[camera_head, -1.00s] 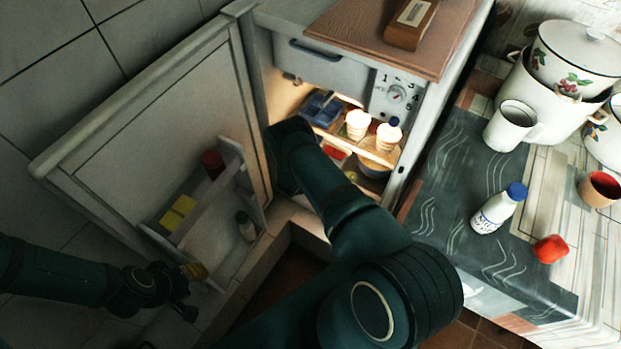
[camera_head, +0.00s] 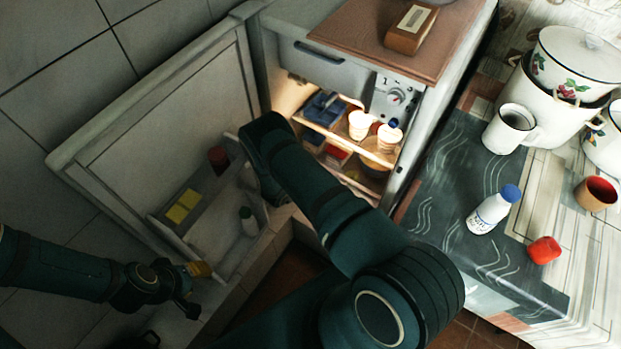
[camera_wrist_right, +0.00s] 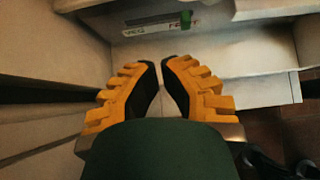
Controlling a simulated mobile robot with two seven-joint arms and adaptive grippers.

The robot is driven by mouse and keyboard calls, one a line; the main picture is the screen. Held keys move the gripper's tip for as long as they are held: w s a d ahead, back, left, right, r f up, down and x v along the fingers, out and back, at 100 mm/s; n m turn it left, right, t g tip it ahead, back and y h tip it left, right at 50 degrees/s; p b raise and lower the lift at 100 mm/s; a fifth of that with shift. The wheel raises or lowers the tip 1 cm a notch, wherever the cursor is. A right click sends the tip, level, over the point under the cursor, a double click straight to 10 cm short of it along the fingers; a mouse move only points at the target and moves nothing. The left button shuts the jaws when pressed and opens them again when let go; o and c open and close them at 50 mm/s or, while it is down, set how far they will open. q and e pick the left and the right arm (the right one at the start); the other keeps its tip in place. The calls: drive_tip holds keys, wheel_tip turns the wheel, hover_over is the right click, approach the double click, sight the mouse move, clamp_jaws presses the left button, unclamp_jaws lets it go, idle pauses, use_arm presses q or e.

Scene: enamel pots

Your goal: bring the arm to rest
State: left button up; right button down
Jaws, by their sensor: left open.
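My left gripper (camera_head: 192,288) is at the lower left of the head view, beside the open fridge door, with its jaws apart and nothing between them. My right arm crosses the middle of the head view, in front of the fridge opening. Its hand end is by the door's inner side, and its fingers are hidden there. In the right wrist view, the right gripper (camera_wrist_right: 160,75) has its two black pads nearly together, with nothing held between them. Pale door or shelf surfaces lie beyond the fingertips.
The fridge door (camera_head: 150,130) stands open, with several items in its rack (camera_head: 205,212). Cups (camera_head: 361,124) stand on the lit shelves. On the counter at right are a white bottle (camera_head: 490,212), a red object (camera_head: 544,250), a mug (camera_head: 510,130) and enamel pots (camera_head: 560,100).

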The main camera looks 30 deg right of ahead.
drive_tip(key=shift+p+v, duration=0.3)
drive_tip(key=shift+v, duration=1.65)
